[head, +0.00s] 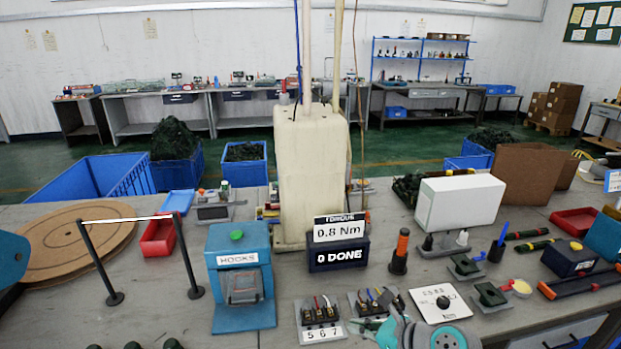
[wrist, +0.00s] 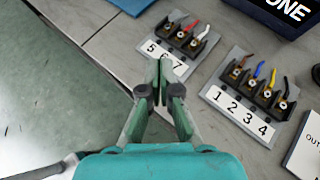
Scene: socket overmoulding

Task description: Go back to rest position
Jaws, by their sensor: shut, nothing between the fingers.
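My gripper (wrist: 161,68) is shut and empty in the wrist view, its green fingertips together in front of the plate marked 5 6 7 (wrist: 166,60). That plate also shows in the head view (head: 321,334), with several dark terminals and coloured wire ends on it. In the head view my arm's teal and grey end is at the bottom edge and partly hides that plate.
A torque display box (head: 339,256) reads 0.8 Nm and 0 DONE. A blue HOOKS box (head: 240,270) stands left of it. A white panel with a dial (head: 441,303) lies to the right. Black posts (head: 188,258) stand on the left.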

